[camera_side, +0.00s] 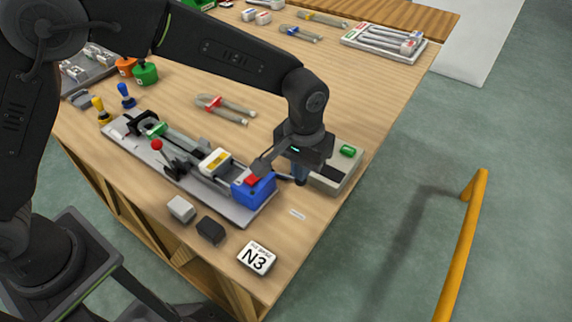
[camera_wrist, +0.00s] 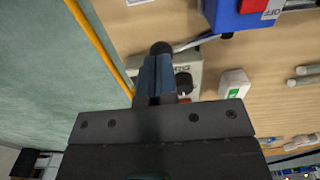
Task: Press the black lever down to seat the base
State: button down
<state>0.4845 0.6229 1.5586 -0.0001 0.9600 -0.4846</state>
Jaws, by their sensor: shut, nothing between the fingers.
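My gripper (camera_side: 301,175) is shut and points down beside the right end of the fixture; its blue fingers also show in the wrist view (camera_wrist: 157,62). The black lever's round knob (camera_wrist: 161,47) shows right at my fingertips; I cannot tell whether they touch. The lever's thin rod (camera_wrist: 195,41) runs from the knob towards the blue block. In the side view the rod (camera_side: 284,178) shows between the blue block (camera_side: 254,191) and my fingers. The blue block, with a red part on top, sits at the end of the grey fixture plate (camera_side: 222,206).
A grey box (camera_side: 338,176) with a green button stands just behind my gripper; its black dial (camera_wrist: 183,82) shows close to my fingers. A red-balled lever (camera_side: 157,146) stands on the fixture. An N3 card (camera_side: 256,258) and small blocks lie in front.

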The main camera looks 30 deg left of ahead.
jog(key=shift+d+f, duration=0.1)
jog(key=shift+f, duration=0.2)
jog(key=shift+d+f, duration=0.1)
jog(key=shift+f, duration=0.55)
dwell(0.5)
jog(key=shift+f, duration=0.2)
jog(key=shift+r, duration=0.15)
jog(key=shift+a+r, duration=0.25)
jog(key=shift+r, duration=1.2)
jog(key=shift+a+r, duration=0.25)
jog(key=shift+r, duration=1.2)
jog(key=shift+a+r, duration=0.25)
jog(key=shift+r, duration=1.3)
